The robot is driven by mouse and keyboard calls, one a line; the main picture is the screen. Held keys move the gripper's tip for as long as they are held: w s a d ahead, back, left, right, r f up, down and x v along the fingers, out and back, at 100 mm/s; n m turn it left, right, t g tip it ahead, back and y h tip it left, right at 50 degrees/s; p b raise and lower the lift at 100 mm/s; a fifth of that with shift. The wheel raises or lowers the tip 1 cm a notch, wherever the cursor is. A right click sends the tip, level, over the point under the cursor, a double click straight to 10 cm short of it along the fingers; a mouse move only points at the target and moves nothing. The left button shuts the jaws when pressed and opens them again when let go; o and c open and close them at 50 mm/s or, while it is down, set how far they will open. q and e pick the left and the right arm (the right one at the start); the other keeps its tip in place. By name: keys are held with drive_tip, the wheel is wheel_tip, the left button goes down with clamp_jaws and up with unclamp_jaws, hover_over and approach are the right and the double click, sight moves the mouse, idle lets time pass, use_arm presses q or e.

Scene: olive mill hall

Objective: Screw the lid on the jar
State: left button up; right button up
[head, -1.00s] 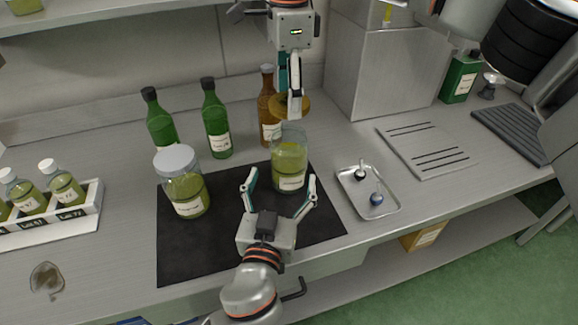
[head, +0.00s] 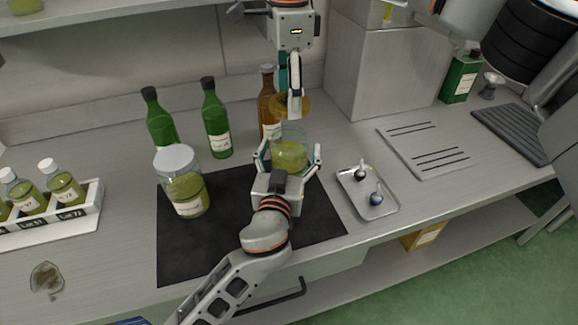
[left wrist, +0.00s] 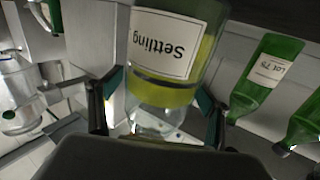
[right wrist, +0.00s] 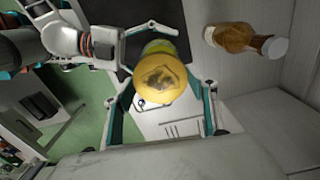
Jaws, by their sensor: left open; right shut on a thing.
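The open glass jar (head: 289,154) of yellow-green liquid stands upright on the dark mat (head: 235,245). My left gripper (head: 288,161) is open, with its fingers on either side of the jar. The left wrist view shows the jar (left wrist: 165,92) between the fingers, its "Settling" label upside down in the picture. My right gripper (head: 291,108) is shut on the golden lid (head: 280,103) and holds it just above the jar mouth. In the right wrist view the lid (right wrist: 160,78) covers most of the jar. Whether the left fingers touch the jar is unclear.
A second jar with a pale lid (head: 182,182) stands left on the mat. Two green bottles (head: 216,125) and a brown bottle (head: 267,98) stand behind. A small metal tray (head: 368,195) lies right. A white rack of small bottles (head: 88,210) is far left.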

sight(289, 126)
use_arm(q)
drive_tip(key=c, duration=1.7)
use_arm(e)
drive_tip(key=shift+f, duration=2.5)
drive_tip(key=shift+f, duration=0.9)
drive_tip(key=shift+f, duration=0.55)
